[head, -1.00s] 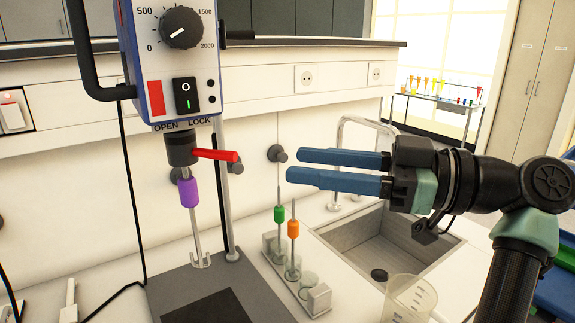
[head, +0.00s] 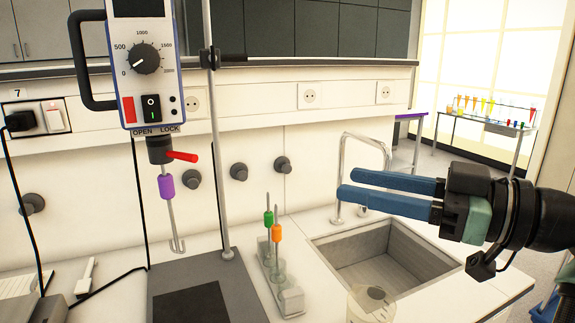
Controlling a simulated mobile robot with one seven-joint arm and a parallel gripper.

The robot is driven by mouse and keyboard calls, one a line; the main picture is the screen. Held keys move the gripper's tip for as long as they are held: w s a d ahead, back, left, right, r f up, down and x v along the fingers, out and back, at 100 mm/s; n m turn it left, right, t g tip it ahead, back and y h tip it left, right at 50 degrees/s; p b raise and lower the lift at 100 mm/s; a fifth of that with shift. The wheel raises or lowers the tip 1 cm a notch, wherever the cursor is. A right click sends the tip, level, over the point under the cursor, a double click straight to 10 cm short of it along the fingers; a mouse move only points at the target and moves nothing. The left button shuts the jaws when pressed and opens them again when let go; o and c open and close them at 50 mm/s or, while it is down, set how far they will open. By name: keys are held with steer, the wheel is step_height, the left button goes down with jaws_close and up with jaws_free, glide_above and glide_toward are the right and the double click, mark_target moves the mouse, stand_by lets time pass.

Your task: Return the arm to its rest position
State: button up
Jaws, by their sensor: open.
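My gripper (head: 345,183) is in the head view, right of centre, with its two blue fingers pointing left. The fingers are apart and nothing is between them. It hangs in the air in front of the tap and above the sink, clear of the bench. My arm comes in from the right edge; most of it is out of the picture.
An overhead stirrer (head: 148,65) with a purple-banded shaft stands at left on a dark base (head: 190,300). A rack (head: 291,300) holds green and orange-topped stirring rods. A sink (head: 385,255), a tap (head: 345,160) and a clear beaker (head: 370,303) are at right. A sample table (head: 487,125) stands behind.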

steer(key=w+a+r+m+t+h+p, duration=0.1)
steer(key=w+a+m+t+h, duration=0.3)
steer(key=w+a, duration=0.15)
step_height(320, 180, up, 6)
steer(key=a+r+m+t+h+p, duration=0.1)
steer(key=a+m+t+h+p, duration=0.1)
steer(key=m+t+h, duration=0.25)
steer(key=s+a+r+m+t+h+p, duration=0.2)
steer(key=s+a+r+m+t+h, duration=0.1)
steer(key=s+r+t+h, duration=0.4)
steer(key=s+r+m+t, duration=0.1)
steer(key=s+r+t, duration=0.2)
steer(key=s+r, duration=0.4)
steer(key=shift+s+a+r+p, duration=0.3)
steer(key=shift+s+p, duration=0.05)
steer(key=shift+s, duration=0.85)
